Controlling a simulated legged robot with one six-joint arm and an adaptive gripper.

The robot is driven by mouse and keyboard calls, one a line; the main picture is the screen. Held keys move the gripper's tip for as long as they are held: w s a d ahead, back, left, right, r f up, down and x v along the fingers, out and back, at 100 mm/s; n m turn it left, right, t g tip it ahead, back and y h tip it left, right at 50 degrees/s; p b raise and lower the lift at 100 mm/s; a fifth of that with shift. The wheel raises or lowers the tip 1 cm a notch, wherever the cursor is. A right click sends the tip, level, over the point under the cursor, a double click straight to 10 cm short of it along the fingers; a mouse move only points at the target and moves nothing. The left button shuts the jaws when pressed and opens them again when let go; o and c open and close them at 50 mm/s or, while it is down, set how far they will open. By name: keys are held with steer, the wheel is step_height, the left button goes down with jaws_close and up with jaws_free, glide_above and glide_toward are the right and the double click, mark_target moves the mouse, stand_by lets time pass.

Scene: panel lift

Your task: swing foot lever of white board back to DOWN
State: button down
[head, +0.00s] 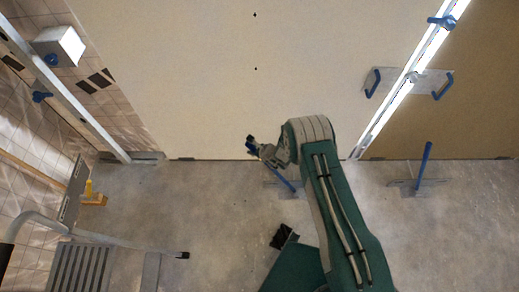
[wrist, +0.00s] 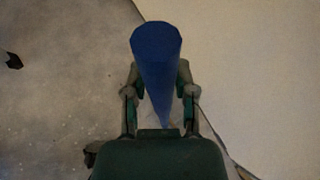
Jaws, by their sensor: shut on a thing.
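The white board (head: 200,80) stands upright at the back, its lower edge near the floor. Its foot lever (head: 285,182) is a blue bar rising at a slant from a small metal plate on the floor in front of the board. My gripper (head: 256,149) is at the upper part of this lever, near the board's lower edge. In the wrist view the blue lever (wrist: 157,55) stands between my two fingers, which are shut on it. My gripper and arm hide part of the lever in the head view.
A brown board (head: 475,100) stands at the right, with another blue foot lever (head: 424,162) before it. A bright metal post (head: 400,90) with blue handles divides the boards. A step platform (head: 85,265) and a yellow tool (head: 92,195) are at the left.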

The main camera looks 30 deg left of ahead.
steer(key=shift+s+a+f, duration=0.35)
steer(key=shift+s+a, duration=0.1)
steer(key=shift+a, duration=0.15)
steer(key=shift+c, duration=2)
jaws_free()
steer(key=shift+s+a, duration=0.1)
steer(key=shift+d+r, duration=0.35)
steer(key=shift+d, duration=0.15)
steer(key=v, duration=1)
steer(key=shift+d+r, duration=0.2)
steer(key=shift+s, duration=0.1)
